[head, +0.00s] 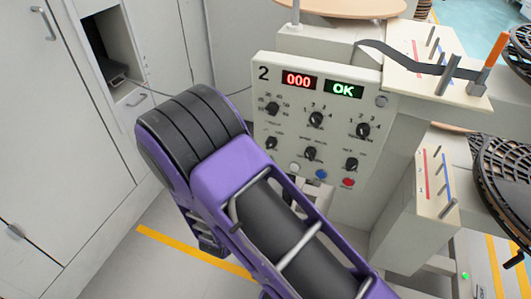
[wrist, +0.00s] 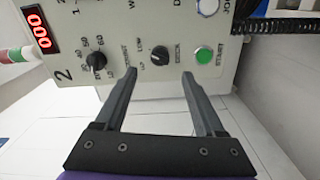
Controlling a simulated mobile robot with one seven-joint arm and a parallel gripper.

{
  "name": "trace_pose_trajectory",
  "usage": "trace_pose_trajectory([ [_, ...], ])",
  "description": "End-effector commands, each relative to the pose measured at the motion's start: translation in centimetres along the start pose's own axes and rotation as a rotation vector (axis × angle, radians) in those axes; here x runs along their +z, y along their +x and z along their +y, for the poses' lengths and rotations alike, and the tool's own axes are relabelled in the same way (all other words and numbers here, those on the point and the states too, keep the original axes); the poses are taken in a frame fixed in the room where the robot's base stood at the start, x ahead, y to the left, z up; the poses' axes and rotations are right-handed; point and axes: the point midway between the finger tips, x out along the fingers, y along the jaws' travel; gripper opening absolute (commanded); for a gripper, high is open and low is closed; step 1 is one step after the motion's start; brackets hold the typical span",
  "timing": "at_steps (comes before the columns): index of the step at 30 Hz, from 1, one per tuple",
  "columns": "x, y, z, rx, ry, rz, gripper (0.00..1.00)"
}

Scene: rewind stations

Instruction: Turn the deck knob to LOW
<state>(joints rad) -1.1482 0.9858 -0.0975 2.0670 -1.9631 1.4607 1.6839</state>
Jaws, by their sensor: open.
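The control panel (head: 262,75) of station 2 stands in front of me. The deck knob (wrist: 160,55) is a small black knob with a DECK label beside it and small position labels on its other side. In the head view it is the left knob (head: 271,143) of the lower row. I cannot tell which label its pointer faces. My gripper (wrist: 159,75) is open and empty. Its two fingers point at the panel, and the deck knob shows between and just beyond the tips, apart from them. In the head view my purple arm hides the gripper.
A numbered knob (wrist: 95,60) and the green START button (wrist: 203,55) flank the deck knob. The displays read 000 (head: 299,80) and OK (head: 343,89). A blue button (head: 321,174) and a red button (head: 348,182) sit low on the panel. Grey cabinets (head: 60,110) stand at left.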

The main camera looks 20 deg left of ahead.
Motion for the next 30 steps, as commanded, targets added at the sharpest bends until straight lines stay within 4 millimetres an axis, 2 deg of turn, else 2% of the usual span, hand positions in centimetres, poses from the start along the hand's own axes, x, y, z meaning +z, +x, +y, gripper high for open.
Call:
trace_pose_trajectory([
  [1, -0.1, -1.4, 0.0, -0.003, -0.002, 0.004, 0.71],
  [6, -0.1, -5.3, -0.1, -0.003, 0.000, 0.004, 0.71],
  [12, 0.0, -8.5, 0.0, -0.001, -0.001, 0.001, 0.71],
  [18, 0.0, -9.6, 0.0, 0.000, 0.000, 0.000, 0.71],
  [30, 0.0, -9.6, 0.0, 0.000, 0.000, 0.000, 0.71],
])
